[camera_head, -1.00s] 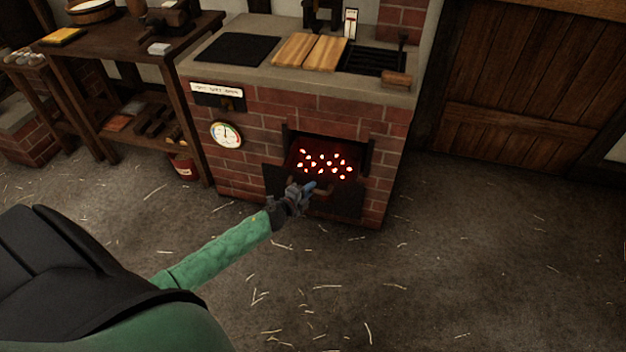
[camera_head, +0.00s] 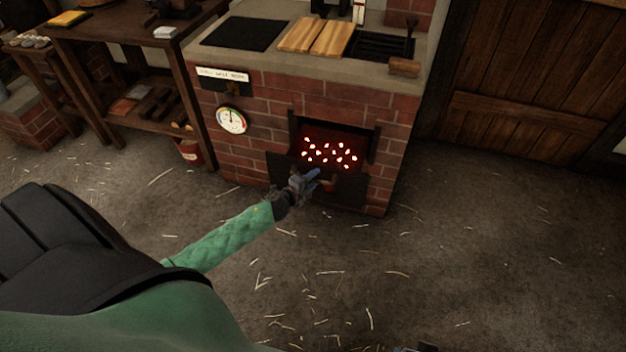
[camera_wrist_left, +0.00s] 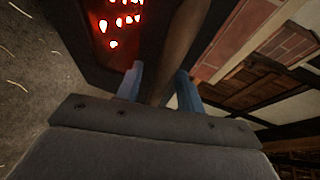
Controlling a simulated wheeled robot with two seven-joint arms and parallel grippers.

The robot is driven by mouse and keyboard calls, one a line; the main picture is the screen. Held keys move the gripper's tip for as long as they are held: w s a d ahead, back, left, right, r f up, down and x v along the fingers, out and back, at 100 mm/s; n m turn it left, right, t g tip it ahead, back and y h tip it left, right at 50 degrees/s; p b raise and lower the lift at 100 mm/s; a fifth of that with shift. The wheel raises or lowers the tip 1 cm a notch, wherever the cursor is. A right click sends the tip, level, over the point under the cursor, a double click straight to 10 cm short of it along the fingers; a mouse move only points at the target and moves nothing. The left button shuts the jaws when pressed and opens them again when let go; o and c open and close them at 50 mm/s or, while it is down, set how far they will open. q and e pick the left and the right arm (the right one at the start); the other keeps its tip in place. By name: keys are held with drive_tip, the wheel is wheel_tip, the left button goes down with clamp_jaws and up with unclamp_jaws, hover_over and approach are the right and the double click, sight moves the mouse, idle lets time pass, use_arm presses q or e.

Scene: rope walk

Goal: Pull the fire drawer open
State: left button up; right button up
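The fire drawer (camera_head: 330,163) is in the brick front of the stove, low down. Red glowing coals show in its opening. A brown bar handle (camera_head: 331,184) sits at its front. My left gripper (camera_head: 316,179) is at this handle. In the left wrist view the handle (camera_wrist_left: 182,50) runs between the two blue fingers of the left gripper (camera_wrist_left: 160,82), which look closed about it; any thin gap is hard to see. A small dark part at the bottom edge of the head view looks like my right gripper (camera_head: 427,347), mostly cut off.
The brick stove (camera_head: 270,95) carries a dark plate, wooden boards and a grate on top, with a round gauge (camera_head: 232,120) on its front. A wooden bench (camera_head: 95,32) and a red bucket (camera_head: 189,152) stand at the left. The straw-strewn floor (camera_head: 480,240) in front is clear.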

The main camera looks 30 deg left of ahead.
use_arm(q)
drive_tip(key=shift+s, duration=0.1)
